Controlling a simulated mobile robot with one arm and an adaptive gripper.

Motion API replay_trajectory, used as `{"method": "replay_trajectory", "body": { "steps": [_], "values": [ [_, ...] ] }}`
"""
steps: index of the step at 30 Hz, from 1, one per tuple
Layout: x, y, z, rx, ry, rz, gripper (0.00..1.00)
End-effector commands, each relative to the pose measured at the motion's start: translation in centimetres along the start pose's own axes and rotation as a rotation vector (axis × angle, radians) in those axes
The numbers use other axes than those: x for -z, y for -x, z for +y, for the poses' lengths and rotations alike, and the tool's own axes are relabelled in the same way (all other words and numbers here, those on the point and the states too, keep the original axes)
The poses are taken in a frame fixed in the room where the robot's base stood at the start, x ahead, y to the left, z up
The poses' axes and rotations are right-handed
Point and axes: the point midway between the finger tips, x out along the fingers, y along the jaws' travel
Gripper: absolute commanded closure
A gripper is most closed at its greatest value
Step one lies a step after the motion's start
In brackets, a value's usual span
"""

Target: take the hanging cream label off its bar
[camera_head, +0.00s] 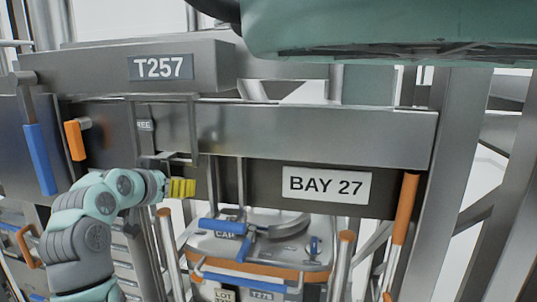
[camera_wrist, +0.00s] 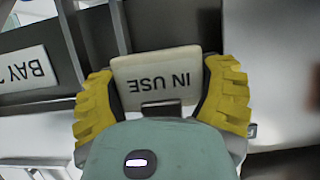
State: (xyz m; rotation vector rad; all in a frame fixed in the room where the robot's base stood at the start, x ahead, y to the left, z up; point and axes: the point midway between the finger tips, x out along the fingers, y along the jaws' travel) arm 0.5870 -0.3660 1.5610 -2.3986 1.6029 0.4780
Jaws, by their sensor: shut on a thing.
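The cream label (camera_wrist: 157,78), marked "IN USE" and upside down in the wrist view, sits between the two yellow fingers of my gripper (camera_wrist: 163,95). The fingers are shut on its two side edges. In the head view my gripper (camera_head: 181,188) is in front of the dark panel below the long grey beam, left of the "BAY 27" plate. I cannot make out the label there. Whether the label still hangs on its bar cannot be told; its hanging point is not clear in either view.
The "BAY 27" plate (camera_head: 326,185) is to the right of my gripper. Below are a bin (camera_head: 262,268) with blue handles and an orange rim, and upright posts with orange grips (camera_head: 405,208). A grey beam (camera_head: 315,130) runs above. A wire frame stands close by my gripper.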

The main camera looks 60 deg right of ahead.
Motion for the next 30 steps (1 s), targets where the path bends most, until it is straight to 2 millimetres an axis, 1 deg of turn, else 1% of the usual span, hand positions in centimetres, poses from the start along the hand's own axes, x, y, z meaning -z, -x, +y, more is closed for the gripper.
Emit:
{"method": "replay_trajectory", "body": {
  "steps": [5,12,20,26,30],
  "values": [
    [0.2,0.1,0.0,0.000,-0.002,0.003,0.55],
    [1.1,0.5,-0.1,0.002,-0.003,0.005,0.55],
    [-0.2,3.5,-0.1,0.005,-0.001,0.005,0.55],
    [-1.3,6.2,-0.2,0.008,-0.001,0.008,0.55],
    [-1.3,7.4,-0.5,0.012,-0.005,0.015,0.55]
  ]
}}
